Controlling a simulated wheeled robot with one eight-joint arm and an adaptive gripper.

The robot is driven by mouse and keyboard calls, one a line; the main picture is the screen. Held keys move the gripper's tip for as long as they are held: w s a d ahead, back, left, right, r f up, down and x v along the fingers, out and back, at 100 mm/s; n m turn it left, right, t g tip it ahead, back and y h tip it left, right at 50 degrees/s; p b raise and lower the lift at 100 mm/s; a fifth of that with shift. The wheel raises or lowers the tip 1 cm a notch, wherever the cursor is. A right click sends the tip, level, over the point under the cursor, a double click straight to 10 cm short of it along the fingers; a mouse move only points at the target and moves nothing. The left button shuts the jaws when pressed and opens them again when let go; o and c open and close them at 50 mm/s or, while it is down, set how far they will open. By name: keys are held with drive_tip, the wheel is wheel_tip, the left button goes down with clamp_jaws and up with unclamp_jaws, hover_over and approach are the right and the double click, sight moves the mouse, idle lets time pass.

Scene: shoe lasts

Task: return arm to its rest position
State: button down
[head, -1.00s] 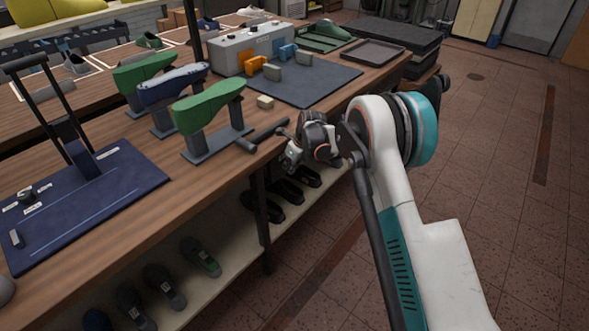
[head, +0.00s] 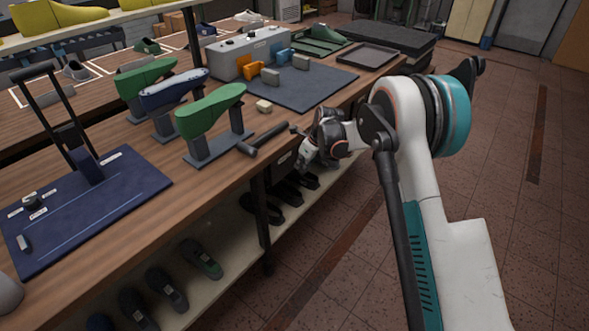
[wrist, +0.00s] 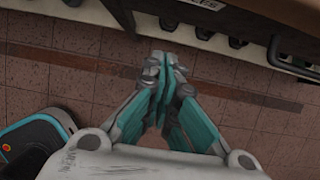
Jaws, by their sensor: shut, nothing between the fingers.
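My gripper (wrist: 165,70) is shut and empty in the wrist view, its teal fingers together above the tiled floor. In the head view my arm reaches up from the lower right and bends toward the workbench (head: 110,235). Its wrist is beside the bench's front edge. The fingertips are hard to make out there. Green shoe lasts and a blue one stand on dark stands on the bench; the nearest green last (head: 210,112) is left of my wrist. A dark hammer-like tool (head: 262,140) lies near the bench edge, close to my wrist in the picture.
A blue mat with a black-handled frame (head: 90,200) is at the left. A grey box (head: 243,55), a dark mat (head: 310,92) and a black tray (head: 370,56) are farther back. Shoes stand on the lower shelf (head: 225,280). The floor at right is open.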

drive_tip(key=s+d+r+n+t+h, duration=0.1)
drive_tip(key=s+d+r+n, duration=0.3)
drive_tip(key=s+r, duration=0.4)
drive_tip(key=s+d+r+n+p, duration=0.1)
drive_tip(key=s+d+r+n, duration=0.35)
drive_tip(key=r, duration=0.65)
drive_tip(key=s+d+r+n+t+h, duration=0.1)
drive_tip(key=s+d+r+n, duration=0.35)
drive_tip(key=s+r, duration=0.35)
drive_tip(key=s+d+n+t, duration=0.1)
drive_tip(key=s+n, duration=0.3)
drive_tip(key=s, duration=0.4)
drive_tip(key=s+d+n+h, duration=0.1)
drive_tip(key=s+d+n, duration=0.3)
drive_tip(key=s, duration=0.4)
drive_tip(key=s+d+n+t, duration=0.1)
drive_tip(key=s+d+n, duration=0.2)
drive_tip(key=s, duration=0.5)
drive_tip(key=shift+s+d+r+n+t+h, duration=0.2)
drive_tip(key=shift+d+r+n+t+h, duration=0.1)
drive_tip(key=shift+n, duration=0.3)
